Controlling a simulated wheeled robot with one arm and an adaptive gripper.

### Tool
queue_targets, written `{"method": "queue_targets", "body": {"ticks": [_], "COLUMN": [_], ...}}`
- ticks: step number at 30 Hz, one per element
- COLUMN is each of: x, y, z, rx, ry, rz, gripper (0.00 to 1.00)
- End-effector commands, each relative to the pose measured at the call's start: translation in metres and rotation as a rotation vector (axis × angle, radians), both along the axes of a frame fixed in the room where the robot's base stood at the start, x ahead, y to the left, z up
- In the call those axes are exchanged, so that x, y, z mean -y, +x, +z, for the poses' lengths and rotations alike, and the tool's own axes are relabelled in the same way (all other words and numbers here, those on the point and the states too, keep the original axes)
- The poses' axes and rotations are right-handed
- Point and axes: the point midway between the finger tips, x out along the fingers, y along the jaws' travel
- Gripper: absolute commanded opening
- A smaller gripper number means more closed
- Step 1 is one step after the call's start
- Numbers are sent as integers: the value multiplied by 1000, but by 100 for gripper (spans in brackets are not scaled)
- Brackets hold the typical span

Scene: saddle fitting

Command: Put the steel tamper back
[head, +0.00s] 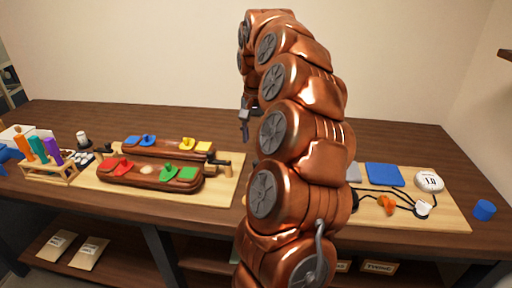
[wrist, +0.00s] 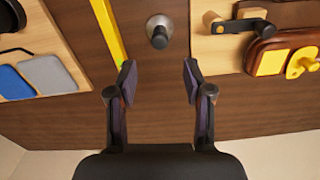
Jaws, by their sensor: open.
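The steel tamper (wrist: 159,31), a round silver base with a dark handle, appears to stand on bare wood between the two boards in the wrist view. I cannot make it out in the head view, where my arm covers much of the middle. My gripper (wrist: 158,75) is open and empty, its two dark fingers spread wide. The tamper shows beyond the fingertips, roughly centred between them and apart from both. In the head view my gripper (head: 246,122) hangs above the table at the back of the left board.
The left board (head: 228,188) holds two wooden trays with coloured pieces. A rack (head: 62,172) of coloured handles stands at far left. The right board (head: 452,213) carries a blue pad (head: 385,174), cables and a white dial. A yellow strip (wrist: 107,30) lies left of the tamper.

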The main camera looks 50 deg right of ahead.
Motion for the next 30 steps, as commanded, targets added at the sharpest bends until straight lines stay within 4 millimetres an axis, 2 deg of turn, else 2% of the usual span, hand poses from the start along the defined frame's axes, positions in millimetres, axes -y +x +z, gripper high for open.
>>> {"method": "queue_targets", "body": {"ticks": [6, 12, 16, 20, 23, 26, 30], "x": [0, -1, -15, -52, -93, -134, -189], "y": [0, 0, 2, 5, 1, -8, -32], "z": [11, 13, 14, 16, 16, 13, 3], "rx": [0, 0, 1, 4, 2, -1, -19], "ry": [0, 0, 0, 5, 7, 11, 18], "rz": [0, 2, 47, 165, 291, 418, 585], "gripper": [51, 51, 51, 51, 51, 51, 51]}}
